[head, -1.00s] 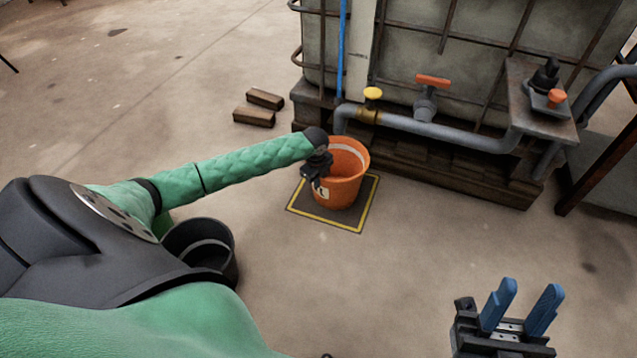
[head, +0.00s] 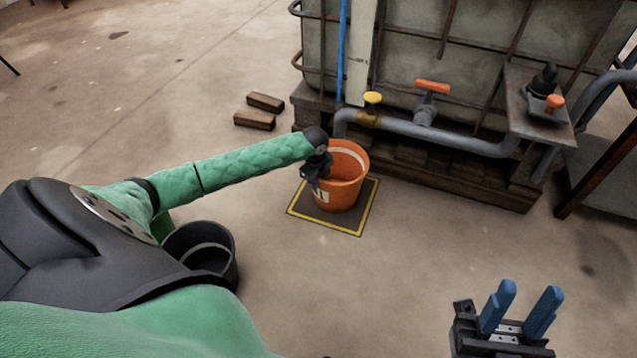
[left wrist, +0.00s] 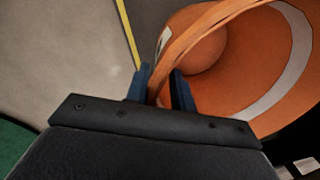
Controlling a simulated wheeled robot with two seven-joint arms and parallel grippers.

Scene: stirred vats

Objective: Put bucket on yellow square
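The orange bucket (head: 345,190) stands upright on the yellow-edged dark square (head: 355,227), toward its back part. My left gripper (head: 314,178) is at the bucket's left rim. In the left wrist view, the bucket (left wrist: 215,85) fills the upper right. Its orange rim passes between the blue fingers of my left gripper (left wrist: 160,88), which are close together on either side of it. A yellow line of the square (left wrist: 130,42) shows beyond the fingers. My right gripper (head: 518,312) is at the lower right, with its blue fingers apart and empty.
A caged tank (head: 450,55) on a wooden pallet (head: 470,180) stands behind the bucket, with a grey pipe (head: 450,132) along its front. Two wooden blocks (head: 255,120) lie to the left on the floor. Bare floor lies in front of the square.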

